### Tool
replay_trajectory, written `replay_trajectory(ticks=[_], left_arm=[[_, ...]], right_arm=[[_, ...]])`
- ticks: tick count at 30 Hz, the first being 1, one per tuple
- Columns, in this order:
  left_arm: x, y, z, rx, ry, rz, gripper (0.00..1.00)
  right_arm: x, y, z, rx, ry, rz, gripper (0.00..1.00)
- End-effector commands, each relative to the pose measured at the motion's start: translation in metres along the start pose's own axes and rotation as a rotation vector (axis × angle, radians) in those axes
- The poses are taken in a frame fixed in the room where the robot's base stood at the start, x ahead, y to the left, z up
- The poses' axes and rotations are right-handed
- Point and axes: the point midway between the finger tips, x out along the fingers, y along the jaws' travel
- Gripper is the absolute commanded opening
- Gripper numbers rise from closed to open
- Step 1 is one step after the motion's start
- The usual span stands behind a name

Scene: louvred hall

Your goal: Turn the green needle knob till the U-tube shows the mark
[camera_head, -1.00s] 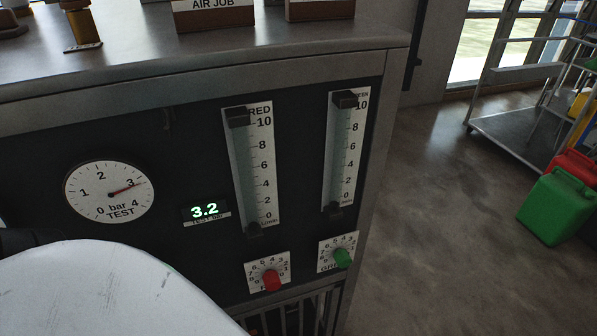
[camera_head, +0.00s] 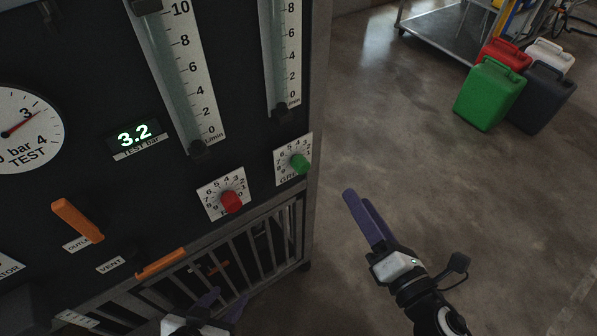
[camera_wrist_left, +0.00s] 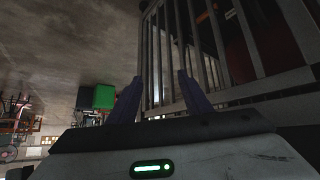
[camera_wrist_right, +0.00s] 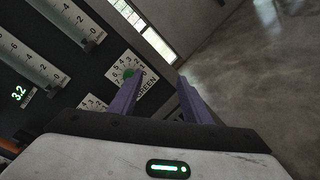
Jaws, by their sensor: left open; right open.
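The green needle knob (camera_head: 299,163) sits on a white numbered dial plate (camera_head: 283,174) at the right edge of the dark panel. It also shows in the right wrist view (camera_wrist_right: 129,73), beside the left fingertip. My right gripper (camera_head: 361,203) is open and empty, to the right of and below the knob, apart from it. My left gripper (camera_head: 224,302) is open and empty, low in front of the barred grille. The green flow tube (camera_head: 279,55) stands above the green knob, its top cut off. No U-tube is in view.
A red knob (camera_head: 231,202) sits left of the green one, under another flow tube (camera_head: 177,75). A display (camera_head: 135,134) reads 3.2. Orange levers (camera_head: 78,220) are at lower left. Jerrycans (camera_head: 490,93) and a trolley stand at the far right; floor between is clear.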

Motion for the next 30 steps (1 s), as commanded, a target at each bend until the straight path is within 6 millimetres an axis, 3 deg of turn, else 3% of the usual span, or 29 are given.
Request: replay_trajectory(ticks=[3,6,9,17,30], left_arm=[[0.009,0.001,0.008,0.001,0.001,0.003,0.45],[0.011,0.002,0.009,0.001,0.004,0.005,0.45],[0.011,0.003,0.009,0.0,0.006,0.006,0.45],[0.003,0.004,0.005,-0.003,0.002,0.006,0.45],[-0.004,-0.003,0.008,-0.012,-0.014,-0.007,0.45]], right_arm=[[0.01,0.026,-0.012,-0.469,0.03,0.134,0.44],[0.013,0.038,-0.02,-0.731,0.038,0.203,0.44],[0.015,0.045,-0.025,-0.869,0.042,0.238,0.44],[0.035,0.052,-0.027,-0.913,0.041,0.248,0.44],[0.095,0.063,-0.036,-0.908,0.041,0.246,0.44]])
